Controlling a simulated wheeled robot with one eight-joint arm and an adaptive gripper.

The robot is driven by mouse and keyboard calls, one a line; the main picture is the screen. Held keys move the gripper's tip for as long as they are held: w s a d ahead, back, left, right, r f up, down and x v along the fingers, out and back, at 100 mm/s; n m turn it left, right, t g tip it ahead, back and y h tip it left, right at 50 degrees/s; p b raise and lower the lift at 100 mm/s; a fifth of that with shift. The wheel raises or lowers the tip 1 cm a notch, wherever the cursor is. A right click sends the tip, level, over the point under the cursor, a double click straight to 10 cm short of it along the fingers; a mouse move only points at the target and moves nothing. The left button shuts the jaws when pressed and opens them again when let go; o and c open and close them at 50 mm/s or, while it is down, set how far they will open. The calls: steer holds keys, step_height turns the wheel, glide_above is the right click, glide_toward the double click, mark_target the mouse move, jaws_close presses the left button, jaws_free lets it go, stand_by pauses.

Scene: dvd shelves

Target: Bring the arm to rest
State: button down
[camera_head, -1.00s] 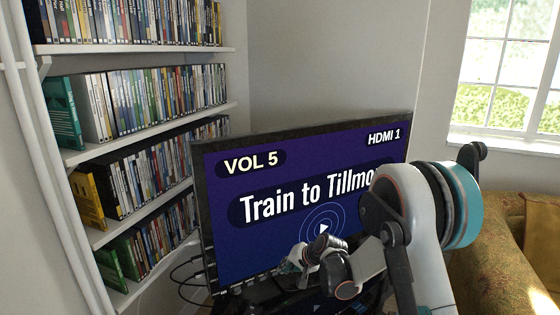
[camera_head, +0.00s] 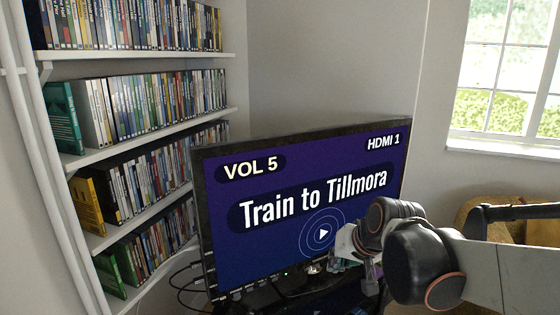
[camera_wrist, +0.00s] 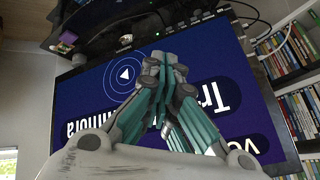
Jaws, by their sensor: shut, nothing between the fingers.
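My gripper (camera_wrist: 163,62) shows in the wrist view with its fingertips together and nothing between them. The television (camera_wrist: 75,95) fills most of that view behind it, upside down. In the head view my arm reaches in from the lower right, with its wrist end in front of the lower right part of the television (camera_head: 265,212). There my gripper (camera_head: 345,250) is small and partly hidden by my arm, so its fingers are hard to make out. I cannot tell the gap between my gripper and the screen.
Shelves (camera_head: 190,56) full of DVD cases stand at the left. Cables (camera_head: 185,283) hang beside the television's left edge. A sofa (camera_head: 480,212) is behind my arm at the right, below a window (camera_head: 500,80). Bare wall (camera_head: 320,60) lies above the television.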

steer(key=s+d+n+h, duration=0.1)
steer(key=s+d, duration=0.2)
steer(key=s, duration=0.6)
steer(key=s+d+h, duration=0.1)
steer(key=s+d, duration=0.3)
steer(key=s, duration=0.6)
steer(key=shift+s+n+h, duration=0.3)
steer(key=shift+n, duration=0.1)
steer(key=shift+f, duration=0.1)
